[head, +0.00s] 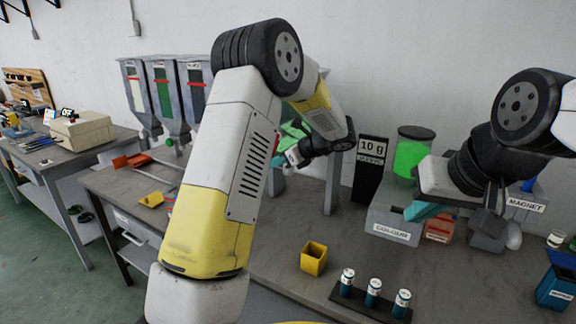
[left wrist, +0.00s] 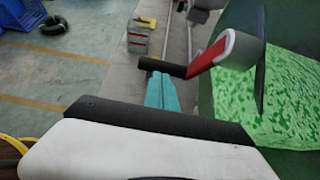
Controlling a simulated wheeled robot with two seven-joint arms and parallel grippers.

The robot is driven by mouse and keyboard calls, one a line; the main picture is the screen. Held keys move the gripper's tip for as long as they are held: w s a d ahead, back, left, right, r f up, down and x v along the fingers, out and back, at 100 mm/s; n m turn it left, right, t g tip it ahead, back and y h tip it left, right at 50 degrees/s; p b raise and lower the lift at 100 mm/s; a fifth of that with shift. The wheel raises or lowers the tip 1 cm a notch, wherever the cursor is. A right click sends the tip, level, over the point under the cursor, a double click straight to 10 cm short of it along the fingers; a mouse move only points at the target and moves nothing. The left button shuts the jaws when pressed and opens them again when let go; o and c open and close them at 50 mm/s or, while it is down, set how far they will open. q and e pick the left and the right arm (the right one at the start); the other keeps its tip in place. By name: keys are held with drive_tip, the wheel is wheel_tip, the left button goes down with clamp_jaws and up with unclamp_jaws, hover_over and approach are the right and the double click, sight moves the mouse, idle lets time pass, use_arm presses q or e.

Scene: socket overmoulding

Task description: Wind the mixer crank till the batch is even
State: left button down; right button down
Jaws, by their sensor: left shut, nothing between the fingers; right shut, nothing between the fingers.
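The mixer crank shows in the left wrist view, with a black handle (left wrist: 163,68), a red arm (left wrist: 207,57) and a grey hub. Beside it, the green batch (left wrist: 270,95) is mottled with lighter and darker patches. My left gripper (left wrist: 164,88) has its teal fingers shut, tips right at the black handle and not around it; I cannot tell whether they touch. In the head view my left arm hides most of the mixer. My right gripper (head: 422,210) is shut and empty in front of the grey box labelled COLOUR (head: 392,231).
A yellow cup (head: 314,258) and a black rack with several small vials (head: 373,291) stand on the bench front. Hoppers (head: 165,98) hang on the wall behind. A 10 g display (head: 371,165) and a MAGNET box (head: 526,204) stand at the back right.

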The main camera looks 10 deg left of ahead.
use_arm(q)
drive_tip(key=shift+w+a+t+y, duration=0.1)
drive_tip(key=shift+a+t+y, duration=0.2)
drive_tip(key=shift+y, duration=0.2)
idle(0.8)
drive_tip(key=a+y, duration=0.1)
drive_tip(key=y, duration=0.1)
drive_tip(key=w+a+t+y, duration=0.1)
drive_tip(key=y, duration=0.1)
drive_tip(key=shift+a+r, duration=0.2)
drive_tip(key=shift+a, duration=0.1)
drive_tip(key=y, duration=0.1)
drive_tip(key=a+r+t+y, duration=0.1)
drive_tip(key=shift+w+a+y, duration=0.25)
drive_tip(key=shift+a+y, duration=0.05)
drive_tip(key=shift+y, duration=0.1)
drive_tip(key=shift+w+a+r, duration=0.15)
drive_tip(key=shift+a+r, duration=0.2)
drive_tip(key=shift+a, duration=0.15)
drive_tip(key=v, duration=0.8)
idle(0.3)
